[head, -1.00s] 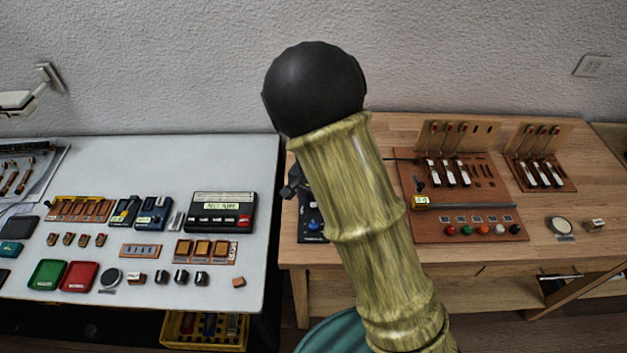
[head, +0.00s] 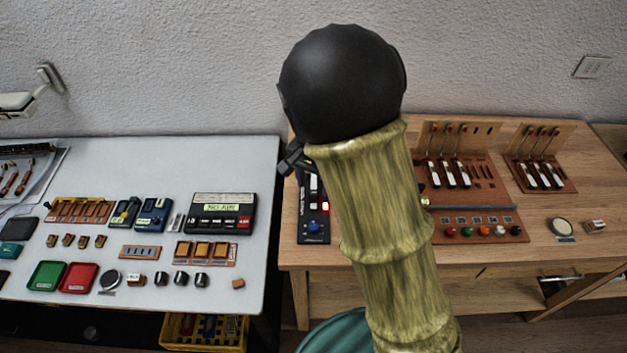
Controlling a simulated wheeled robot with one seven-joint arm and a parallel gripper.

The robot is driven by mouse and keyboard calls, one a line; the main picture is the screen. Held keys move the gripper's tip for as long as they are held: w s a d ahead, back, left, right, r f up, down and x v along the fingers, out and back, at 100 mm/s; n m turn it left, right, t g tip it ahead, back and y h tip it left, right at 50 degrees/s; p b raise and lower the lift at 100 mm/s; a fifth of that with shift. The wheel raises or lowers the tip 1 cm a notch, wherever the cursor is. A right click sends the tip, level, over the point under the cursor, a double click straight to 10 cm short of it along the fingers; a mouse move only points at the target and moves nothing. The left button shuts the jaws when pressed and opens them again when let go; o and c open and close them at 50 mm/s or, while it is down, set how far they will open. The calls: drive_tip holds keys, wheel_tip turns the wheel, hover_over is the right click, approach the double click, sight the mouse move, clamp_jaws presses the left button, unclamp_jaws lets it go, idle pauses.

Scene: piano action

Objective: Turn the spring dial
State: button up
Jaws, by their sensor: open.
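A dark narrow panel (head: 313,212) lies at the left end of the wooden bench. It has a blue round knob (head: 315,227) near its front edge, a red lit spot and pale switches. I cannot tell whether this knob is the spring dial; no label is readable. My gripper (head: 288,157) shows only in part as a dark shape above and behind the panel, apart from the knob. It is open, and nothing shows between its fingers. My own arm hides the bench right of the panel and part of the brown action board (head: 480,220).
The brown board carries several upright hammers and coloured buttons. A second hammer board (head: 540,175) stands further right. A pale table (head: 60,320) on the left holds trays, small blocks and a black device (head: 220,212). A gap separates table and bench.

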drive_tip(key=shift+d, duration=0.1)
drive_tip(key=s+d+r+n+t, duration=0.2)
drive_tip(key=s+d+n, duration=0.3)
drive_tip(key=s+d, duration=0.8)
drive_tip(key=shift+d+r+n+t, duration=0.2)
drive_tip(key=shift+n+t, duration=0.1)
drive_tip(key=shift+n, duration=0.1)
drive_tip(key=shift+c, duration=1.4)
